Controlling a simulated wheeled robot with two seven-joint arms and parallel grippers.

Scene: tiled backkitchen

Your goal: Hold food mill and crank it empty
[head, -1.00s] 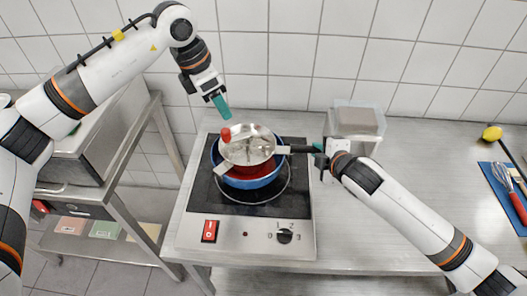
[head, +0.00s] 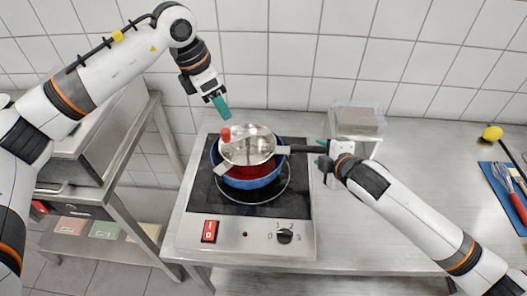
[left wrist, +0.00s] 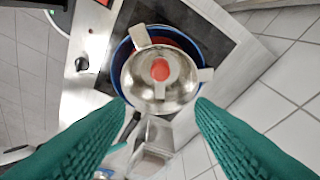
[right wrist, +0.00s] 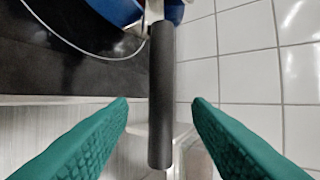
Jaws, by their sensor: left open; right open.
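The food mill (head: 251,155) is a shiny metal bowl resting on a blue pot (head: 254,181) with red contents. Its red crank knob (head: 225,135) stands up at the bowl's left in the head view. The knob also shows in the left wrist view (left wrist: 160,70). My left gripper (head: 222,108) is open and empty, above the knob and apart from it. The mill's dark handle (right wrist: 160,95) points right in the head view. My right gripper (right wrist: 160,105) is open, with the handle's end between its fingers, touching neither. The mill's inside is hard to make out.
The pot stands on a black hob (head: 210,190) with a red switch (head: 209,231) and a dial (head: 284,236). A clear container (head: 357,119) stands behind my right gripper.

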